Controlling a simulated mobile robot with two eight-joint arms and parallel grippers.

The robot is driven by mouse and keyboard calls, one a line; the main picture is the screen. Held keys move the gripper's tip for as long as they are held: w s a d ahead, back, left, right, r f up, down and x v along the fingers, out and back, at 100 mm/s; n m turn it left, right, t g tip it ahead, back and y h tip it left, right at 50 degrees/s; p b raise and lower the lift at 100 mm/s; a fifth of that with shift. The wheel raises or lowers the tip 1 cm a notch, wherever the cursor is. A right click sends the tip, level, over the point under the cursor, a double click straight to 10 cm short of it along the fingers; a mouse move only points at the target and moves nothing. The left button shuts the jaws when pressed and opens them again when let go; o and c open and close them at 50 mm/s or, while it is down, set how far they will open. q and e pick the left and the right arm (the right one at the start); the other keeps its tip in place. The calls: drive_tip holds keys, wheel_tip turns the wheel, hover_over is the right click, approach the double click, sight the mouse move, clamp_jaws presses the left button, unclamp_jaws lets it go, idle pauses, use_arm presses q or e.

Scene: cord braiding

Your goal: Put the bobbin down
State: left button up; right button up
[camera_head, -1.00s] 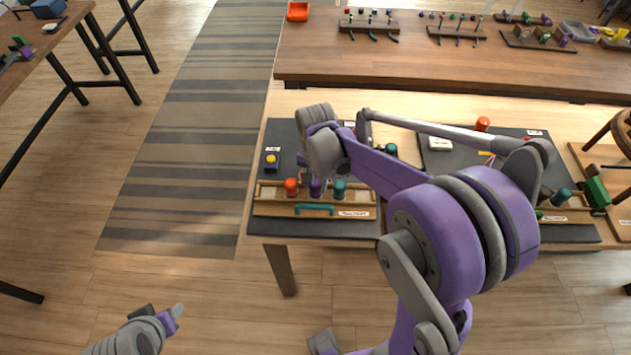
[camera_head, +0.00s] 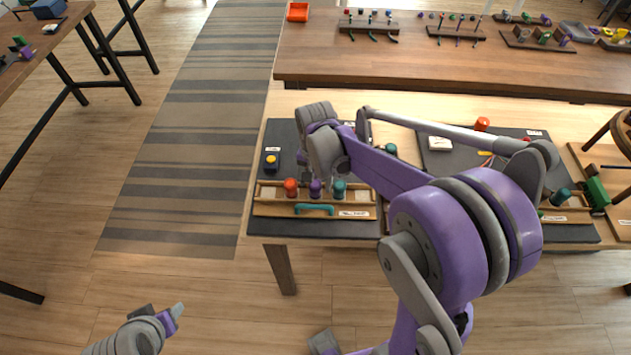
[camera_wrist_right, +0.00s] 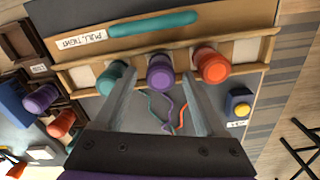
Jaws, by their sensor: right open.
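A purple bobbin (camera_head: 316,188) stands in the wooden rack (camera_head: 268,208) on the dark mat, between an orange bobbin (camera_head: 291,187) and a teal bobbin (camera_head: 340,189). My right gripper (camera_head: 325,178) is over the rack. In the right wrist view its two fingers (camera_wrist_right: 158,74) are open, with the purple bobbin (camera_wrist_right: 160,74) between and just beyond the tips. No bobbin is gripped there. Thin coloured cords (camera_wrist_right: 166,112) run from the rack toward the gripper. My left gripper (camera_head: 160,314) is low at the left, away from the table; its jaw opening is unclear.
A teal handle (camera_head: 314,210) is on the rack's front beside a white label. A yellow button on a blue box (camera_head: 271,161) sits left on the mat. More bobbins (camera_wrist_right: 40,98) lie at the wrist view's left. My right arm hides part of the table.

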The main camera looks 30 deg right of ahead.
sight(315, 183)
wheel_tip(315, 183, up, 11)
drive_tip(key=s+a+f+n+t, duration=0.2)
drive_tip(key=s+a+n, duration=0.1)
drive_tip(key=s, duration=0.4)
drive_tip(key=s+a+f+n+t, duration=0.3)
drive_tip(key=s+n, duration=0.3)
drive_tip(key=s, duration=0.2)
drive_tip(key=shift+a+f+t+p, duration=0.3)
drive_tip(key=shift+a+f+p, duration=0.05)
drive_tip(key=shift+a+p, duration=0.15)
